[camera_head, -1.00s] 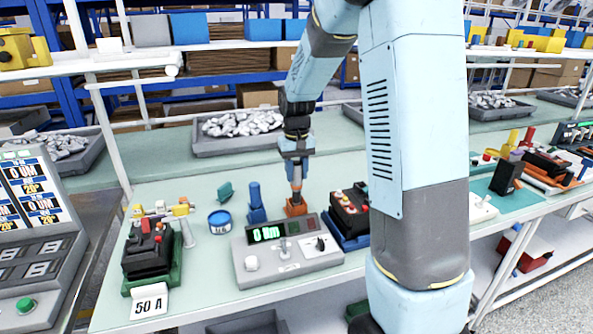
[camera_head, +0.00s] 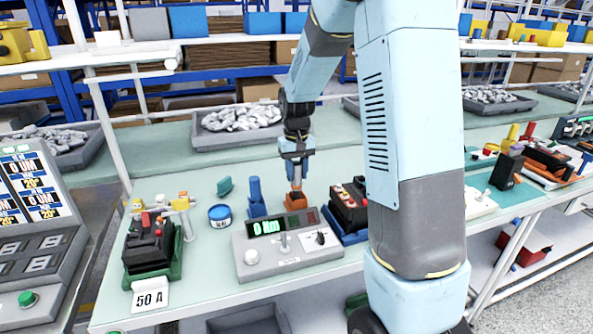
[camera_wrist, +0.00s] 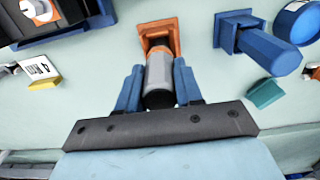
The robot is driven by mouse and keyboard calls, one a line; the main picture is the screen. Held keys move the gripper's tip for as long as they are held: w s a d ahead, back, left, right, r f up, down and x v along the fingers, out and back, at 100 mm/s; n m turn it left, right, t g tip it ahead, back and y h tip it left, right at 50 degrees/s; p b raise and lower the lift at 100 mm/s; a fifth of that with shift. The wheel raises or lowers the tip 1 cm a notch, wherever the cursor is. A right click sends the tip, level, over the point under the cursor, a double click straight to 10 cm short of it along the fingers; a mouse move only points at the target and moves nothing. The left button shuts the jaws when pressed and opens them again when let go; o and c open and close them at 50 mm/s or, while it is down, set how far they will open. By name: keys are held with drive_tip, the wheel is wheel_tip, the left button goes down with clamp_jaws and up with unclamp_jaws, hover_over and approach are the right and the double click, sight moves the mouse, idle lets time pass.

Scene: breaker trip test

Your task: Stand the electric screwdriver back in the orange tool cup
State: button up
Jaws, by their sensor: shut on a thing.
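The orange tool cup (camera_head: 296,202) stands on the pale green bench behind the grey meter box. It also shows at the top middle of the wrist view (camera_wrist: 148,27). My gripper (camera_head: 296,158) is above the cup, pointing down. In the wrist view its two blue fingers (camera_wrist: 158,88) are shut on the grey body of the electric screwdriver (camera_wrist: 159,72). The screwdriver is about upright, and its orange lower part (camera_head: 296,186) reaches the cup's mouth. Its tip is hidden, so I cannot tell how deep it sits.
A blue holder (camera_head: 256,199) stands just left of the cup, with a blue round tin (camera_head: 220,216) further left. The grey meter box (camera_head: 288,242) is in front. A black device with red buttons (camera_head: 348,205) is close on the right. Bench behind the cup is clear.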

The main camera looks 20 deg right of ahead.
drive_tip(key=shift+f, duration=0.75)
drive_tip(key=o, duration=1.1)
wheel_tip(320, 180, up, 13)
drive_tip(key=shift+w+r, duration=0.15)
drive_tip(key=shift+r, duration=0.2)
drive_tip(key=s+r+t, duration=0.2)
drive_tip(key=s, duration=0.7)
drive_tip(key=s+r+t, duration=0.2)
drive_tip(key=s, duration=0.8)
drive_tip(key=s+r+t, duration=0.1)
drive_tip(key=s+r, duration=0.1)
drive_tip(key=s, duration=0.8)
drive_tip(key=shift+t, duration=0.4)
